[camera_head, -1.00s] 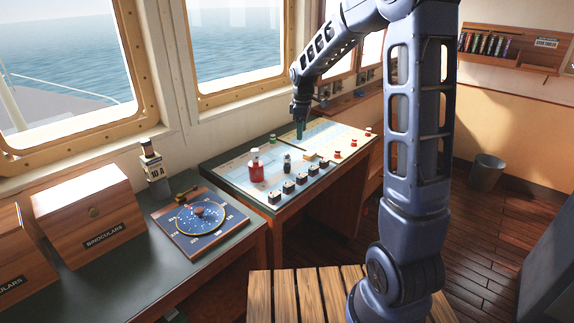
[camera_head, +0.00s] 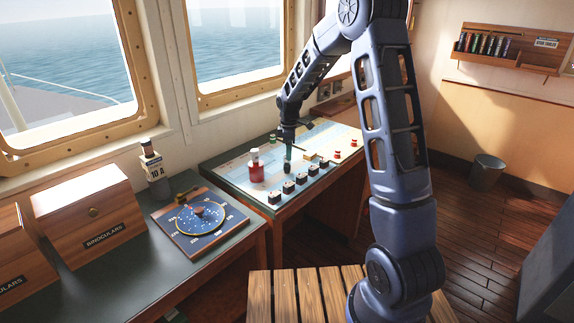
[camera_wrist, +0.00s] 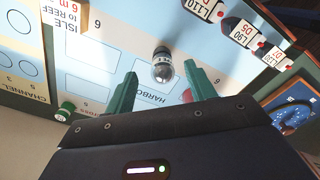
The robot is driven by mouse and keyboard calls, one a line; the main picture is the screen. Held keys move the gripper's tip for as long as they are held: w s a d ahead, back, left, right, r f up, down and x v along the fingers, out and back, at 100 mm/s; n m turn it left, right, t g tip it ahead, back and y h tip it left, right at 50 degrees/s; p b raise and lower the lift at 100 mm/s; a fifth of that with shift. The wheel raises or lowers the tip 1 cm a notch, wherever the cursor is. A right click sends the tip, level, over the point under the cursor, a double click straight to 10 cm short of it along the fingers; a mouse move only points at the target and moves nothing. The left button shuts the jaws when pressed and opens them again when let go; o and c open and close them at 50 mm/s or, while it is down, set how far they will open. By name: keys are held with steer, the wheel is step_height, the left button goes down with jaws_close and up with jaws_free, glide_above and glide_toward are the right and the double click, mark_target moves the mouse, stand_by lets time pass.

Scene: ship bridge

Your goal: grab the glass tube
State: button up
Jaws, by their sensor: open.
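A small upright cylinder with a dark band and a clear, shiny top, likely the glass tube (camera_wrist: 162,66), stands on the chart table. In the head view it is a small dark shape (camera_head: 287,168) just below my gripper (camera_head: 288,150). In the wrist view my gripper (camera_wrist: 161,72) is open, with its two green fingers pointing toward the tube. The tube shows between and slightly beyond the fingertips, apparently touching neither. Its far side is hidden.
Several black labelled blocks (camera_head: 289,187) line the table's front edge. Red-topped pieces (camera_head: 338,155) stand to the right. A compass board (camera_head: 200,222) lies on the left desk.

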mark_target(287, 163)
steer(key=shift+a+f, duration=0.25)
steer(key=shift+f, duration=1.05)
steer(key=shift+a+f, duration=0.2)
steer(key=shift+f, duration=1.05)
steer(key=c, duration=1)
steer(key=shift+c, duration=0.2)
steer(key=shift+r, duration=0.1)
